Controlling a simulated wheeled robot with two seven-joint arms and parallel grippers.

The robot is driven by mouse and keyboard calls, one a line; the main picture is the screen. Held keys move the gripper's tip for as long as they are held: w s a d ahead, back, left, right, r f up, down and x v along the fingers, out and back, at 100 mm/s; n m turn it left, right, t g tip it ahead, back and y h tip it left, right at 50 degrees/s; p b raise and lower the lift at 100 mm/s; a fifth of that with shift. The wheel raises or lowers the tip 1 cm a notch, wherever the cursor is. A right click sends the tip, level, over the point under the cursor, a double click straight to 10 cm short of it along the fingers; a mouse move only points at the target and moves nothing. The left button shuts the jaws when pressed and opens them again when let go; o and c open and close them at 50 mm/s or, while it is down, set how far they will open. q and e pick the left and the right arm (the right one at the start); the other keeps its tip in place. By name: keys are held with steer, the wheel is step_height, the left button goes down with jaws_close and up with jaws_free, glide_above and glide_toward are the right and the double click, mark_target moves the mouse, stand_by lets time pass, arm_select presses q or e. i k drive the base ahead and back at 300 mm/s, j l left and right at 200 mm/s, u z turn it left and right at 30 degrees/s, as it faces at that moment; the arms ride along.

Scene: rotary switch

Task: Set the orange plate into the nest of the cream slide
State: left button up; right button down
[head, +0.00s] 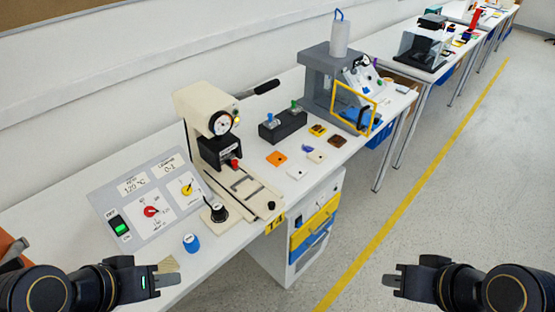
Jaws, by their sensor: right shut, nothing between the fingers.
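The cream slide (262,203) runs out from under the press head toward the table's front edge. Its nest (247,186) shows as a dark-outlined square that looks empty. My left gripper (172,279) is at the lower left, far from the plate; its finger gap cannot be made out. My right gripper (388,281) is shut and empty at the lower right, beyond the table's front edge.
The cream press (205,115) has a dial and a black lever. A grey control panel (150,200) with knobs stands left of it. A blue cap (191,242), a dark switch box (283,127), white plates (297,173) and other small parts lie around. A grey machine (320,75) stands behind.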

mark_target(260, 200)
steer(key=i+l+u, duration=0.15)
steer(key=l, duration=0.3)
steer(key=i+l+u, duration=0.15)
steer(key=l, duration=0.35)
steer(key=i+l+u, duration=0.2)
steer(key=l, duration=0.3)
steer(key=i+l+u, duration=0.15)
steer(key=l, duration=0.35)
steer(key=l+u, duration=0.15)
steer(key=l, duration=0.35)
steer(key=i+l+u, duration=0.15)
steer(key=i+l, duration=0.15)
steer(key=i+l+u, duration=0.1)
steer(key=i+l, duration=0.2)
steer(key=l, duration=0.2)
